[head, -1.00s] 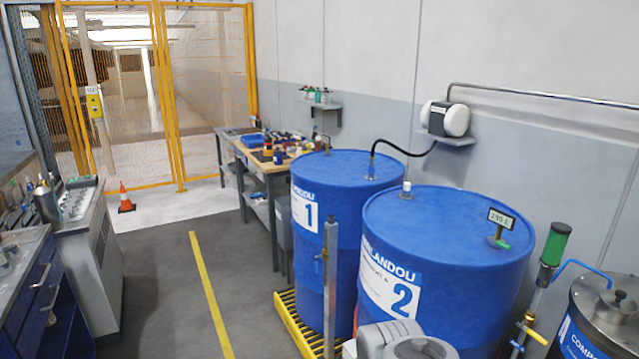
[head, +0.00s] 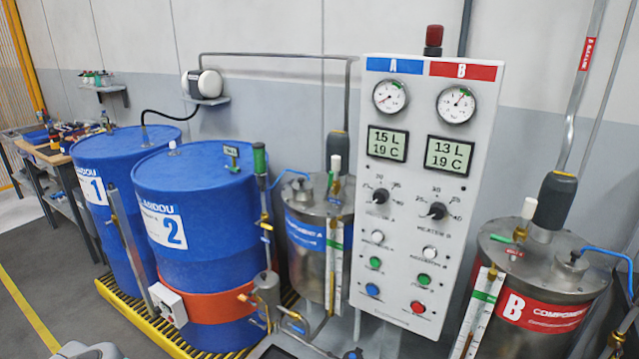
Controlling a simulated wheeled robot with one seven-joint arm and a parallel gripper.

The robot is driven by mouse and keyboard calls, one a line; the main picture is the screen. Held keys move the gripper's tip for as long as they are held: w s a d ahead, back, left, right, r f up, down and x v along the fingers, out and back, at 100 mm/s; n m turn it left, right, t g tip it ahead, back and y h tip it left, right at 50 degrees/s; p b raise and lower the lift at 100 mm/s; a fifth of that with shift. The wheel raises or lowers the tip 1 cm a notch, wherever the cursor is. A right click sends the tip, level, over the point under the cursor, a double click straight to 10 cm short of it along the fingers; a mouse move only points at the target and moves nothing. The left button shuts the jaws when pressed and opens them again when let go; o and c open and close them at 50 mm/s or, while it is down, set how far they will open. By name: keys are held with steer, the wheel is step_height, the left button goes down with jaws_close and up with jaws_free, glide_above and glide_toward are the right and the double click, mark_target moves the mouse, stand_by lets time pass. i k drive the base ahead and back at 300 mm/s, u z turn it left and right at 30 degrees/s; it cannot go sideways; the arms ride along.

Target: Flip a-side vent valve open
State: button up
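The steel component A tank (head: 305,262) with a blue label band stands between the blue drum 2 and the control panel. On its lid is a small upright fitting (head: 335,170) with a white top and brass-coloured lower part, which may be the a-side vent valve. The component B tank (head: 545,290) at right carries a similar white-topped fitting (head: 525,215) with a green handle. My gripper is not in view; only a grey part, probably of my arm, shows at the bottom left.
The control panel (head: 425,200) stands between the two tanks. Blue drum 2 (head: 195,225) and drum 1 (head: 110,205) stand on a yellow-edged grate to the left. Pipes and a pump (head: 268,290) crowd the front of tank A. Clear floor lies at far left.

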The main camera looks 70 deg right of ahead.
mark_target(330, 182)
steer(key=z, duration=1.1)
steer(key=i, duration=0.95)
steer(key=z, duration=0.15)
